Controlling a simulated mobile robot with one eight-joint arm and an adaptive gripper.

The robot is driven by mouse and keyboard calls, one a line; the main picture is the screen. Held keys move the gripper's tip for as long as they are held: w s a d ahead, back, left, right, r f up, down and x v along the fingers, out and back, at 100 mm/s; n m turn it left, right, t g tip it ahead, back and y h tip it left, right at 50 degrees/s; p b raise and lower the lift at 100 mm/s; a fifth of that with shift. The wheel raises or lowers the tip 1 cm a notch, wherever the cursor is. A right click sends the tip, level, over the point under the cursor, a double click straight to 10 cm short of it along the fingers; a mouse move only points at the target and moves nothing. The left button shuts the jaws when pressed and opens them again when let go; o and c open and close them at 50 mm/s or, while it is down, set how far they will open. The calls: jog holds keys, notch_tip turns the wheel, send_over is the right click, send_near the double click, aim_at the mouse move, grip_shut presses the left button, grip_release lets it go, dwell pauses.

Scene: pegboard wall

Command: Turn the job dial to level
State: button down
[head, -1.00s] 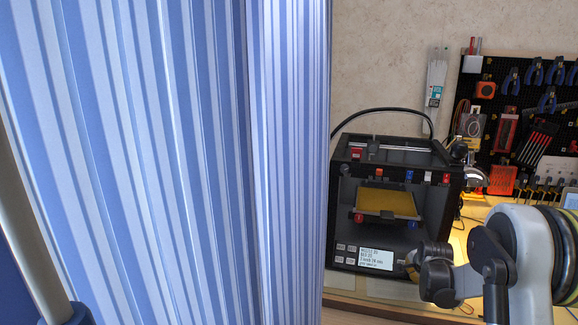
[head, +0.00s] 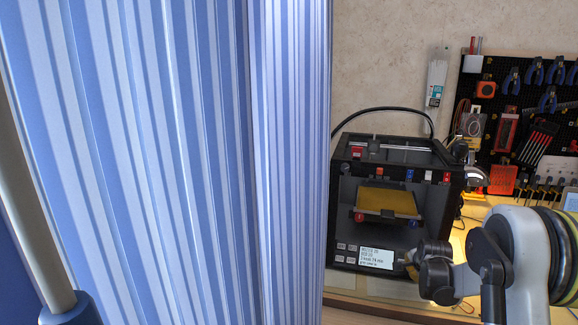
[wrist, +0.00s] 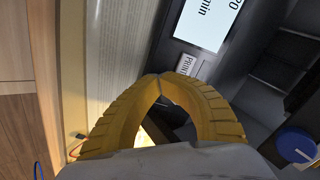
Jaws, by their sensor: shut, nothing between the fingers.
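The black printer (head: 345,225) stands on the bench in the head view, with a lit screen (head: 377,258) low on its front. The screen also shows at the top of the wrist view (wrist: 205,20), with a small PRINT label (wrist: 187,64) beside it. My gripper (head: 406,262) is at the front just right of the screen. Its yellow fingers (wrist: 160,76) are shut with tips together, close to the PRINT label. I cannot make out the job dial; the fingers may hide it. A blue knob (wrist: 296,145) is at the lower right in the wrist view, apart from the fingers.
A blue-striped curtain (head: 190,150) fills the left of the head view. A yellow plate (head: 388,202) lies inside the printer. Red and blue knobs are on its front. A pegboard (head: 485,95) with tools hangs behind at right. A wooden floor (wrist: 15,125) shows in the wrist view.

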jog(key=shift+w+a+r, duration=0.1)
jog(key=shift+w+r, duration=0.1)
jog(key=shift+w, duration=0.1)
jog(key=shift+w+a+r, duration=0.2)
jog(key=shift+w, duration=0.25)
jog(key=shift+a, duration=0.3)
jog(key=p+v, duration=0.2)
jog(key=v, duration=0.4)
jog(key=shift+p, duration=0.3)
